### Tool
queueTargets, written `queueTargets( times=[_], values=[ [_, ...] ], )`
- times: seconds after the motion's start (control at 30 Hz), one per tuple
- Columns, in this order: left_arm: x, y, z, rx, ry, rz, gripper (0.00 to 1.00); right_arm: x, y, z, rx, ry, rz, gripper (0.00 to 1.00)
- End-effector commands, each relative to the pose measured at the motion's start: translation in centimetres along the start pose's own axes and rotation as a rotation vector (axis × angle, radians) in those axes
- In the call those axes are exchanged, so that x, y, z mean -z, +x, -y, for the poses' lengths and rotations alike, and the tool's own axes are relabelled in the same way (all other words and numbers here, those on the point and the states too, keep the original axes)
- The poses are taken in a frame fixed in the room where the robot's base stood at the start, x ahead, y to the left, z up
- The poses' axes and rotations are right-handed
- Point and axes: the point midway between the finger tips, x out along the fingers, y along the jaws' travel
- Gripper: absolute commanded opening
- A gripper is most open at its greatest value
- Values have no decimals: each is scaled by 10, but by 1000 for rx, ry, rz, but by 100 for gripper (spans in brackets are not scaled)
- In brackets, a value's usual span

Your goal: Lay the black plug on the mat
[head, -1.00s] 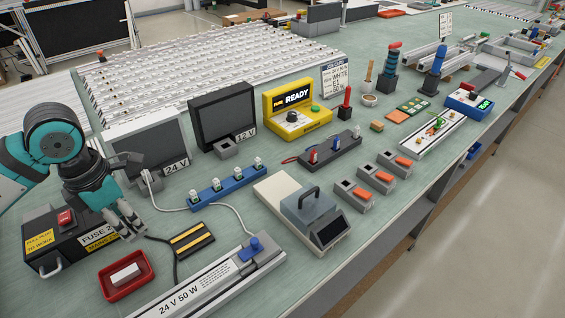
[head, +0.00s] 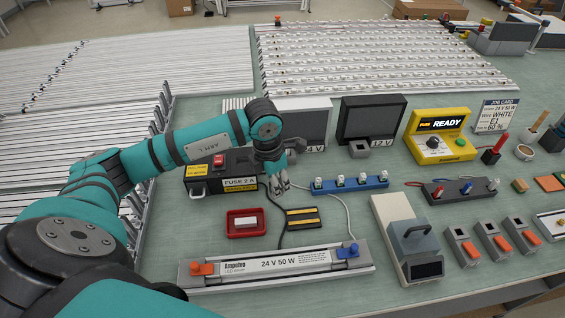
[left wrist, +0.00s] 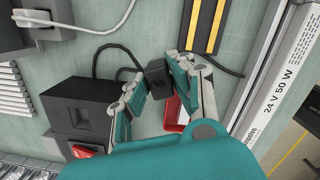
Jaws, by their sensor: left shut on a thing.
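My left gripper (head: 278,187) is shut on the black plug (left wrist: 156,73), a dark block between its fingertips in the left wrist view. In the head view the fingers largely hide the plug. A black cable (left wrist: 101,52) runs to the plug. The mat (head: 303,217) is black with two yellow stripes and lies on the bench, just in front and to the right of the gripper. It also shows at the top of the left wrist view (left wrist: 203,28). The plug is apart from the mat. My right gripper is not in view.
The black fuse box (head: 218,178) stands left of the gripper. A red tray (head: 234,233) holding a white block lies left of the mat. A blue socket strip (head: 350,184) is to the right, and the 24 V 50 W bar (head: 220,277) lies in front.

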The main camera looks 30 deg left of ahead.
Motion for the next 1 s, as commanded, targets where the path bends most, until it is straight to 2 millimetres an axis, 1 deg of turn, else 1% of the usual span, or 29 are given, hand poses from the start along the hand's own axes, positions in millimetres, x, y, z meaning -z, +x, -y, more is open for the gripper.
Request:
queueTargets(
  times=[0.03, 0.2, 0.3, 0.4, 0.57, 0.6, 0.7, 0.8, 1.0],
  values=[
    [-8, -3, -12, 1, -6, 0, 0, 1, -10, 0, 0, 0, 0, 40],
    [-30, 5, -48, 2, -3, 1, 0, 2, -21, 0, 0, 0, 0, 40],
    [-38, 8, -62, 2, -1, 1, 0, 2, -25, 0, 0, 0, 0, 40],
    [-42, 11, -70, 2, 0, 0, 0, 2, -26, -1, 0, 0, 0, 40],
    [-48, 13, -80, 2, 0, 1, 0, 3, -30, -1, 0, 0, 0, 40],
    [-45, 20, -78, 4, 1, -3, 0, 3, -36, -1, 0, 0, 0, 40],
    [-43, 36, -78, 5, 1, -3, 0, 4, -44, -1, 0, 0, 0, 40],
    [-42, 45, -78, 3, 2, -1, 0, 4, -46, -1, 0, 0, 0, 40],
    [-42, 49, -79, 1, 3, 1, 0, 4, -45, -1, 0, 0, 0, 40]
  ],
)
